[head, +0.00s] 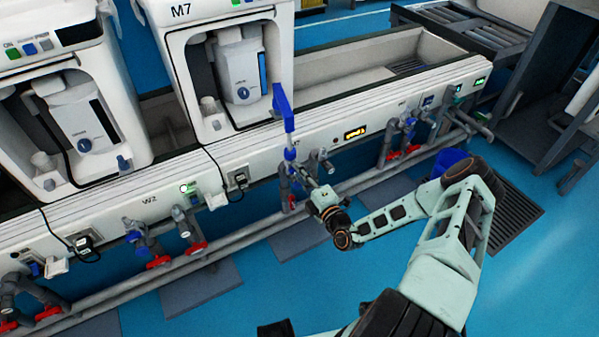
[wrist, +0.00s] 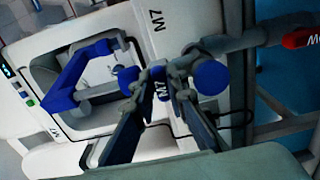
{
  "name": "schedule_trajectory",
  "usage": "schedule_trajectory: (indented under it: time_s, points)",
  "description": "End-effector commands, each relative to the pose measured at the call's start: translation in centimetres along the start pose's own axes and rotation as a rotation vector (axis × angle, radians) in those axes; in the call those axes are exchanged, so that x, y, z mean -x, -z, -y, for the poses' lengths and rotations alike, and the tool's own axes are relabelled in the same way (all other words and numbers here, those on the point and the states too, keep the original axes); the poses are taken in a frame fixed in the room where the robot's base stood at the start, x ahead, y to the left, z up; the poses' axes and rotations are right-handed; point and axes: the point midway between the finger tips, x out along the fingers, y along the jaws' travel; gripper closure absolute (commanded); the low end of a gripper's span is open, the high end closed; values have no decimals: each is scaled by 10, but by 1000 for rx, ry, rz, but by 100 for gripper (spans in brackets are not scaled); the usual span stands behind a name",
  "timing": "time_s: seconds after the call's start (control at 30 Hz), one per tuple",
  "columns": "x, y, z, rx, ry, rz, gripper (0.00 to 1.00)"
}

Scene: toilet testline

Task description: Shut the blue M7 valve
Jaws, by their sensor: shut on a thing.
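In the head view my gripper (head: 314,180) reaches the pipes below the white M7 unit (head: 228,20). The fingers partly hide the valve, and its exact turn is hard to tell.
A red valve handle (wrist: 302,38) is at the right. More pipes with red handles (head: 158,262) line the bench front. Blue floor (head: 255,290) is open before it.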

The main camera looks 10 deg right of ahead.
Motion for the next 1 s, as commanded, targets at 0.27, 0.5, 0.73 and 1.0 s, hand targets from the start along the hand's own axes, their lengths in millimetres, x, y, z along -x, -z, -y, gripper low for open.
schedule_trajectory:
  time_s: [0.27, 0.5, 0.73, 1.0]
  points:
    - [1, 1, 1, -2, 2, -1, 76]
    - [0, 0, 1, 0, 1, -1, 70]
    - [0, 0, 1, 4, 2, 0, 70]
    - [0, 1, 0, 164, 1, -4, 70]
